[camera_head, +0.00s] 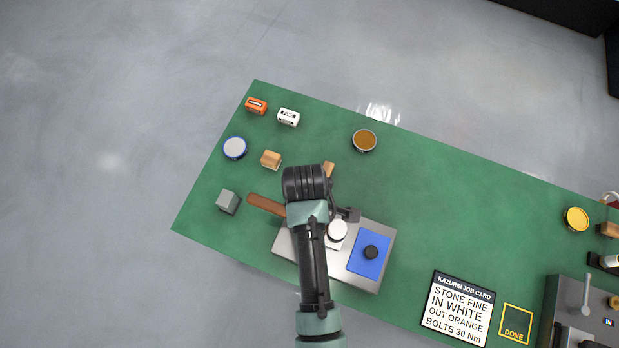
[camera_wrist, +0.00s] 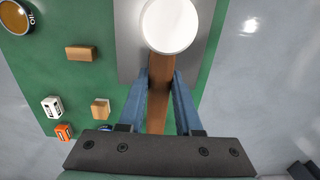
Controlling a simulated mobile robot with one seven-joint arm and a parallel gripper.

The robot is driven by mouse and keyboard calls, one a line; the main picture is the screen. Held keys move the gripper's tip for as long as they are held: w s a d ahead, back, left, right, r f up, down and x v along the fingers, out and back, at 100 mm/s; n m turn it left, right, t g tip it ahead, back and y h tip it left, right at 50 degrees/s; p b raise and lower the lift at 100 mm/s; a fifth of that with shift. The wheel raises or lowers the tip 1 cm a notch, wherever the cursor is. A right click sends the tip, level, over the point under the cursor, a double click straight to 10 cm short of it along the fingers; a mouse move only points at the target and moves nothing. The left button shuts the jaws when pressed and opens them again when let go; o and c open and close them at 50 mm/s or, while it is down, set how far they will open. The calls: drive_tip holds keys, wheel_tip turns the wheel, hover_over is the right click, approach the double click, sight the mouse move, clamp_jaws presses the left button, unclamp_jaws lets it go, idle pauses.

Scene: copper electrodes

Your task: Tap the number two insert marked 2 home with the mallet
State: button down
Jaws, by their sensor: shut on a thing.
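The mallet has a brown handle (camera_wrist: 160,105) and a round white head (camera_wrist: 170,24). My gripper (camera_wrist: 162,82) is shut on the handle, one finger on each side. In the head view, the handle (camera_head: 265,204) sticks out left of my arm, and the white head (camera_head: 337,230) shows right of it, over a grey metal plate (camera_head: 387,234). I cannot tell whether the head touches anything below. The insert marked 2 cannot be made out; the mallet head and my arm cover part of the plate. My fingers are hidden in the head view.
Orange (camera_head: 256,106) and white (camera_head: 288,117) blocks, wooden blocks (camera_head: 270,159), a grey cube (camera_head: 228,202) and round tins (camera_head: 364,141) stand around. The green mat's middle right is clear.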

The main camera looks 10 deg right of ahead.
drive_tip(key=shift+f+p, duration=0.55)
drive_tip(key=shift+p, duration=0.05)
drive_tip(key=shift+r, duration=0.95)
drive_tip(key=shift+f, duration=0.1)
drive_tip(key=shift+y, duration=0.3)
